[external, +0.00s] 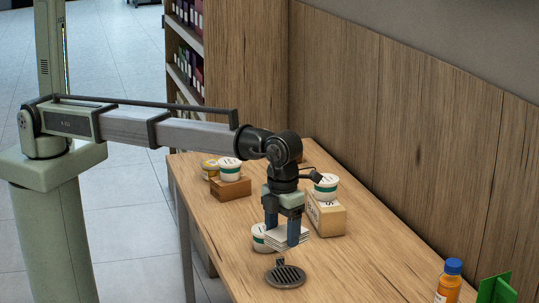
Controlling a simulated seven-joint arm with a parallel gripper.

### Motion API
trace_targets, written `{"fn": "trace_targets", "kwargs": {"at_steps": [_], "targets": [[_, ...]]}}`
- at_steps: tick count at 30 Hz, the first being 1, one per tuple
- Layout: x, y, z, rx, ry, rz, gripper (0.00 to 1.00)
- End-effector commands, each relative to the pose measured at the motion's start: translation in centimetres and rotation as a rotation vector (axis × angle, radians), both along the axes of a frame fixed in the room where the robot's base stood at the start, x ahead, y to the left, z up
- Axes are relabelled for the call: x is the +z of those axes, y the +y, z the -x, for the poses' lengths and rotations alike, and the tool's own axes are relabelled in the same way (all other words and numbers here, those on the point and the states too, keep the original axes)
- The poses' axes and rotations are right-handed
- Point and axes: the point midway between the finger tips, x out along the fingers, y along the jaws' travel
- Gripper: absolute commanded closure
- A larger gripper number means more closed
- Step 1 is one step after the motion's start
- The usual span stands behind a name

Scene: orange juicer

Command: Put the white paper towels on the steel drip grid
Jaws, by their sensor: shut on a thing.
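The white paper towels (287,239) are a flat stack held between the fingers of my gripper (284,236). The stack hangs above the wooden table, just behind the steel drip grid in the picture. The steel drip grid (286,277) is a dark round slotted plate lying on the table, with a small upright part at its far edge. The towels appear apart from the grid. My gripper points down and is shut on the towels. The fingers hide part of the stack.
A white tub (262,238) stands close behind the towels, partly hidden. Another tub (326,187) sits on a wooden box (327,217) at right. More tubs stand near a brown block (230,188). An orange bottle (449,282) and green object (495,289) stand at front right. The table (363,268) is clear between.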

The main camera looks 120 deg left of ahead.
Motion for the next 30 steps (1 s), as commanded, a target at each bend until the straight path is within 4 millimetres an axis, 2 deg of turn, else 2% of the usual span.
{"fn": "trace_targets", "kwargs": {"at_steps": [9,16,21,30], "targets": [[-4.8,0.0,0.0,0.0,0.001,0.0,0.62],[-6.5,0.0,0.0,0.0,0.0,0.0,0.62],[-8.6,0.0,0.0,0.0,0.001,0.0,0.62],[-9.2,0.0,0.0,0.0,-0.001,0.0,0.62]]}}
